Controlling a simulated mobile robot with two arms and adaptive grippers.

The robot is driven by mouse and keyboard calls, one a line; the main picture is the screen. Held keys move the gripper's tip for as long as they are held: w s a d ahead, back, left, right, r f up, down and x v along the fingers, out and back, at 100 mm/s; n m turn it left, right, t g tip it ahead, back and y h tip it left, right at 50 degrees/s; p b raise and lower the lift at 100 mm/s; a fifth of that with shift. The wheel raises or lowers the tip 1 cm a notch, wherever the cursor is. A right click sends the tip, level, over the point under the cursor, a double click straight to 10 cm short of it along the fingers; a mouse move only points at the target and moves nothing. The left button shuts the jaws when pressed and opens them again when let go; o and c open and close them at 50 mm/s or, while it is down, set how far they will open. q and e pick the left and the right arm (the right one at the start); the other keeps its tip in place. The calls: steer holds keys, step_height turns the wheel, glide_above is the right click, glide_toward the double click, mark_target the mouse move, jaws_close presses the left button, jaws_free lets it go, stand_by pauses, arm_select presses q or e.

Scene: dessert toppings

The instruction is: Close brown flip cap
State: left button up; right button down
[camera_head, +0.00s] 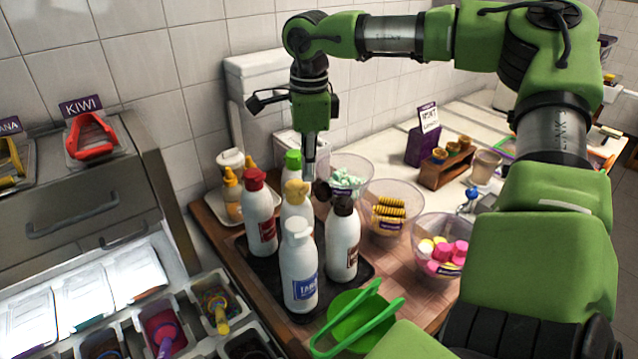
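The white bottle with the brown cap (342,245) stands upright at the right of a group of bottles on a dark tray (355,283). Its brown cap (343,205) is on top, and a dark round flap (321,190) sticks up at its left side, so the flip cap looks open. My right gripper (310,172) points down from above, just behind and above the flap. Its fingers look together as one narrow grey shape, with nothing seen between them. Whether the tips touch the flap cannot be told. My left gripper is not in view.
Bottles with white (299,265), yellow, red (260,215) and green caps crowd the left. Clear topping bowls (390,210) stand to the right. A green bowl with green tongs (358,325) lies in front. A topping bin unit fills the lower left.

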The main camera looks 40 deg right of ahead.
mark_target(323, 192)
steer(key=shift+s+d+f+g+b, duration=0.15)
steer(key=shift+s+d+f, duration=0.1)
steer(key=shift+s+f, duration=0.45)
steer(key=shift+s+d+f+g+b, duration=0.15)
steer(key=shift+s+d+f, duration=0.15)
steer(key=shift+s, duration=0.55)
steer(key=shift+s+r, duration=0.15)
steer(key=shift+s, duration=0.2)
steer(key=shift+d+r+p, duration=0.1)
steer(key=shift+r+p, duration=0.15)
steer(key=shift+p, duration=0.05)
step_height(323, 192, up, 8)
steer(key=w+p, duration=0.1)
steer(key=p, duration=0.4)
steer(key=shift+d+f, duration=0.25)
steer(key=shift+d, duration=0.1)
steer(key=shift+d, duration=0.15)
